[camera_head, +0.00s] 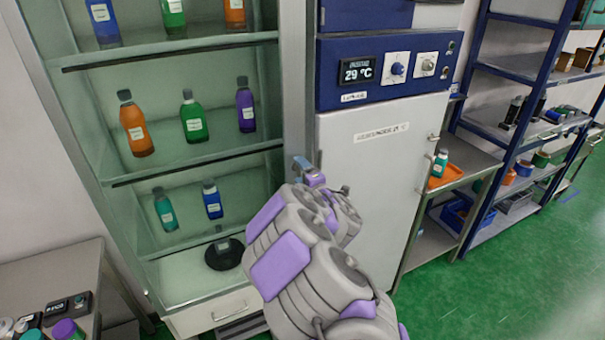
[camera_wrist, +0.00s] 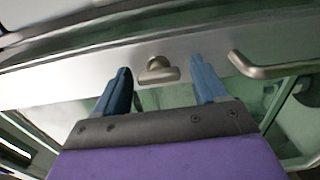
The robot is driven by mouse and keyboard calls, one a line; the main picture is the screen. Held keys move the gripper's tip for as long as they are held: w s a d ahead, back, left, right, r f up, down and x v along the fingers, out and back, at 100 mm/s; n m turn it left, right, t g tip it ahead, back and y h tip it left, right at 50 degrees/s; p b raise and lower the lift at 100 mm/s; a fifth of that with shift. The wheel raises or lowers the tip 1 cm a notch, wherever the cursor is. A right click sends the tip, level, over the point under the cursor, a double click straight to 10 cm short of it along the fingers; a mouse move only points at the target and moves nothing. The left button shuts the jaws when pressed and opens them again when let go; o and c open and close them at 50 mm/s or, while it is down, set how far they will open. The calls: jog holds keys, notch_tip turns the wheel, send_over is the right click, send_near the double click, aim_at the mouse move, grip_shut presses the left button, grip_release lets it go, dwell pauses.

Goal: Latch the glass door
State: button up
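The glass-fronted cabinet (camera_head: 95,160) stands at the left in the head view, with bottles on its shelves. Its greenish glass shows at the bottom of the wrist view (camera_wrist: 65,118). A small metal latch knob (camera_wrist: 158,70) sits on the metal frame strip in the wrist view. My gripper (camera_wrist: 160,82) is open, its two blue fingers apart on either side of the knob, which is not clamped. In the head view my gripper (camera_head: 308,172) is at the cabinet's right frame edge. My arm hides the knob there, and I cannot tell whether the door is fully shut.
A bent metal handle (camera_wrist: 265,68) is close to the right finger in the wrist view. A white incubator (camera_head: 365,180) with a blue control panel stands right of the cabinet. A metal table (camera_head: 50,285) is at lower left. Green floor (camera_head: 500,280) is clear at right.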

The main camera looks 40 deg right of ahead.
jog(key=shift+a+r, duration=0.1)
jog(key=shift+a, duration=0.35)
jog(key=shift+c, duration=1.4)
jog(key=c, duration=0.3)
jog(key=shift+d, duration=0.25)
jog(key=c, duration=0.3)
